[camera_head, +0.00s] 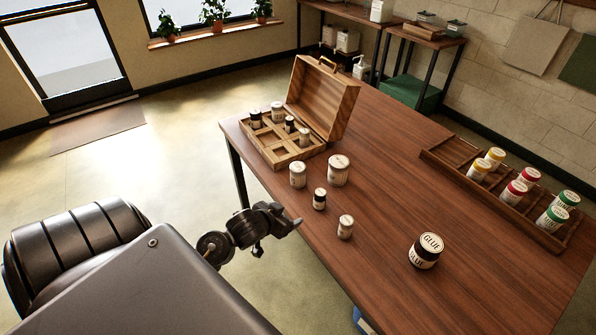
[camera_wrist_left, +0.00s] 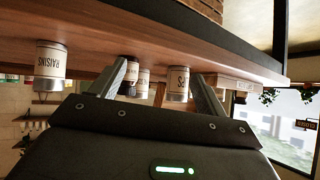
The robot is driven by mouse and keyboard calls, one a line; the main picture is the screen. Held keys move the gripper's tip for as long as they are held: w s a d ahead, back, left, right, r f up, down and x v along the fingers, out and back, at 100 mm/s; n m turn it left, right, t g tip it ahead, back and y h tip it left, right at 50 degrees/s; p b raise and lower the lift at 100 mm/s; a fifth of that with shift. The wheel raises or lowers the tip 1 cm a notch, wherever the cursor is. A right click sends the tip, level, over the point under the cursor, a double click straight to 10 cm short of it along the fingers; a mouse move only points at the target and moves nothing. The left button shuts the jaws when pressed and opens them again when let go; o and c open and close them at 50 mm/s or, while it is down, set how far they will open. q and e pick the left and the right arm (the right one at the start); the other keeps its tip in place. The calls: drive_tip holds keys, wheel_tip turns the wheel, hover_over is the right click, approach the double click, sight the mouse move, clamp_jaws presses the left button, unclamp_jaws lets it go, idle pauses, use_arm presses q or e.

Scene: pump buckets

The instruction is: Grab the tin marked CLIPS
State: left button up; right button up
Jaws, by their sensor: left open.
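The wrist picture is upside down. There, a white tin (camera_wrist_left: 178,84) shows between my left gripper's fingers, farther off; its inverted, partly readable label seems to end in "PS", which fits CLIPS. It appears to be the pale tin (camera_head: 297,174) near the open box in the head view, where its label is too small to read. My left gripper (camera_head: 290,222) is open and empty at the table's left edge, short of the tins; its spread fingers also show in the left wrist view (camera_wrist_left: 161,72). My right gripper is out of view.
A RAISINS tin (camera_wrist_left: 50,65) stands to one side. On the table (camera_head: 385,205) are a larger pale tin (camera_head: 338,170), a small dark-lidded one (camera_head: 319,199), a small pale one (camera_head: 345,227) and a GLUE tin (camera_head: 424,251). A wooden box (camera_head: 325,100) and a tray (camera_head: 470,187) hold several tins.

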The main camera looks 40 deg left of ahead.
sight(294, 172)
use_arm(q)
drive_tip(key=w+a+r+t, duration=0.1)
drive_tip(key=w+a, duration=0.1)
drive_tip(key=w+a+r+t, duration=0.1)
drive_tip(key=w+a+r, duration=0.1)
drive_tip(key=w, duration=0.1)
drive_tip(key=w+a+r+n+t, duration=0.1)
drive_tip(key=w+a, duration=0.1)
drive_tip(key=a, duration=0.1)
drive_tip(key=shift+w+r, duration=0.3)
drive_tip(key=shift+r, duration=0.1)
drive_tip(key=x, duration=0.5)
drive_tip(key=shift+w+f, duration=0.1)
drive_tip(key=shift+w, duration=0.5)
drive_tip(key=p+x, duration=0.1)
drive_tip(key=x, duration=0.3)
drive_tip(key=shift+w+f, duration=0.2)
drive_tip(key=shift+w, duration=0.1)
drive_tip(key=c, duration=1.1)
